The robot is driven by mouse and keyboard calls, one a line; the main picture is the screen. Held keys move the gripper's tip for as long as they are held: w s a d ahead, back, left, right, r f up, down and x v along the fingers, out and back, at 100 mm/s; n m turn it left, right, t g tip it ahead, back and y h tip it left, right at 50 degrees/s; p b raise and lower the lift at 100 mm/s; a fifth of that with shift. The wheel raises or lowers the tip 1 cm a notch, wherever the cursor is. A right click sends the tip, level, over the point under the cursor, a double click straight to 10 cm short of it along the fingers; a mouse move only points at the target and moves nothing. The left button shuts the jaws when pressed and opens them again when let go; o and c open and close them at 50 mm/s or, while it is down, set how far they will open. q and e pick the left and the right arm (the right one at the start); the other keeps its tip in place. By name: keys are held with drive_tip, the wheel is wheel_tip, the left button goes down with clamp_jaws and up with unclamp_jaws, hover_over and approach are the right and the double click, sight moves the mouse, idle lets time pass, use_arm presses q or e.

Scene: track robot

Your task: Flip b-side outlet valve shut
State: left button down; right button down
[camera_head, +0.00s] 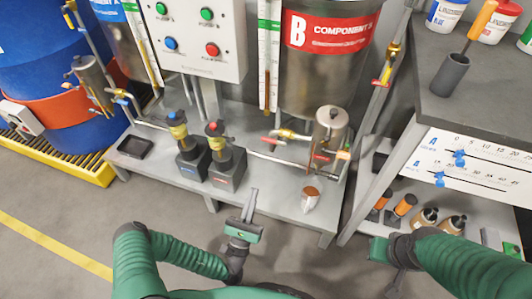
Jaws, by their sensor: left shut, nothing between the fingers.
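The tank with the red B label (328,33) stands at the back of the grey bench. Below it is brass pipework (292,134) with a small red lever (268,140) at its left end, lying roughly level. Beside it stands a metal canister (329,130) with a small red part at its lower side. I cannot tell for certain which fitting is the b-side outlet valve. My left gripper (252,199) is shut and empty at the bench's front edge, nearer to me than the lever and apart from it. My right gripper (380,254) is low at the right; its fingers are not clear.
Two pumps (226,160) with red and blue tops stand mid-bench. A copper-coloured cup (310,198) sits near the front edge (280,215). A button panel (192,38) is behind.

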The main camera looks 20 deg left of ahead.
use_arm(q)
drive_tip(key=b, duration=0.5)
approach(272, 141)
drive_tip(key=x, duration=0.6)
drive_tip(key=shift+w+a+f, duration=0.3)
drive_tip(key=shift+a+f, duration=0.05)
drive_tip(key=shift+a, duration=0.1)
drive_tip(key=shift+a, duration=0.1)
